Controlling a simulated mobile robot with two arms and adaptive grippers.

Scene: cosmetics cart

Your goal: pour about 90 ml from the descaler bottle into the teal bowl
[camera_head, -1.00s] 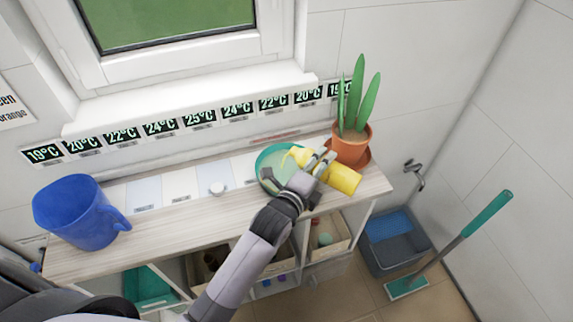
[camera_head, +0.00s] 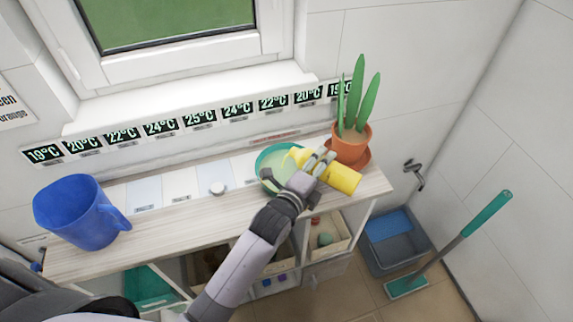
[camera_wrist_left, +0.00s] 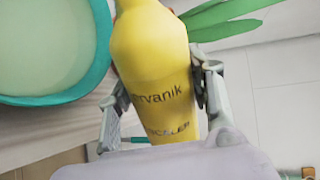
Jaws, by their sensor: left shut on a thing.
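The yellow descaler bottle (camera_head: 341,178) is held tilted, close to lying on its side, with its neck towards the teal bowl (camera_head: 262,162) and its mouth over the bowl's right part. Its printed label partly shows in the left wrist view (camera_wrist_left: 160,75). My left gripper (camera_head: 313,166) is shut around the bottle's body, with a finger on each side. The bowl stands on the wooden top and holds pale green liquid, which also shows in the left wrist view (camera_wrist_left: 50,45). The bottle's mouth is too small to tell whether liquid runs now. My right gripper is not in view.
A potted plant (camera_head: 350,143) stands just behind the bottle. A blue jug (camera_head: 75,212) is at the left end of the top, and a small white round thing (camera_head: 217,188) lies left of the bowl. Open shelves with bins are below.

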